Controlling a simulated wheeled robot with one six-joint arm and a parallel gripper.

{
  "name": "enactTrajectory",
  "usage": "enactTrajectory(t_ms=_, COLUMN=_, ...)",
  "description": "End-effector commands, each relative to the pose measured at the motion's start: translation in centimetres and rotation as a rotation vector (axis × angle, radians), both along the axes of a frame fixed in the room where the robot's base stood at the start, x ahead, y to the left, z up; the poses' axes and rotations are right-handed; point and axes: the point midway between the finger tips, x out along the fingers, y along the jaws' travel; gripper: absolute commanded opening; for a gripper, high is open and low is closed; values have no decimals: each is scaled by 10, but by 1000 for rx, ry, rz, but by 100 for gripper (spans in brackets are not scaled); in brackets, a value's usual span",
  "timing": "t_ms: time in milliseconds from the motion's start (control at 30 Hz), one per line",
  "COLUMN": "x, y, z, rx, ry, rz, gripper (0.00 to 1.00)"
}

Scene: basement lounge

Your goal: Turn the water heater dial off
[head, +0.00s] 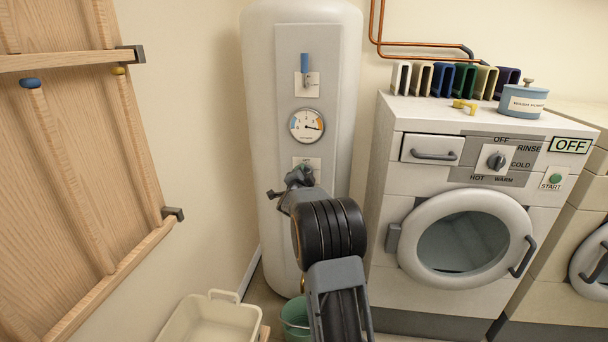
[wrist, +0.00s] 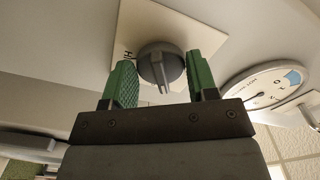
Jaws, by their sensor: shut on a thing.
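The white water heater (head: 262,120) stands upright in the middle of the head view, with a grey panel down its front. Its grey dial (wrist: 162,62) sits on a pale square plate (wrist: 205,35) with partly hidden lettering. In the head view my gripper (head: 299,177) is at this lower plate (head: 314,161) and hides the dial. In the wrist view the green-padded fingers of my gripper (wrist: 162,80) are on either side of the dial, shut on it. The dial's ridge points down in that picture, between the fingers. The setting it marks cannot be read.
A round gauge (head: 306,126) and a blue-handled valve (head: 304,68) are above the dial. A washing machine (head: 388,190) stands close on the right. A wooden rack (head: 60,150) is on the left wall. A cream tub (head: 205,322) and a green bucket (head: 295,318) are below.

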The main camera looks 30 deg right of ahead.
Motion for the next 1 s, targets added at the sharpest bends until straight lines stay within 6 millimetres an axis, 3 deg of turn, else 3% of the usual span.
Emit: enactTrajectory(t_ms=1000, x=-3, y=-3, z=-1, rx=-636, ry=609, rz=0, gripper=29)
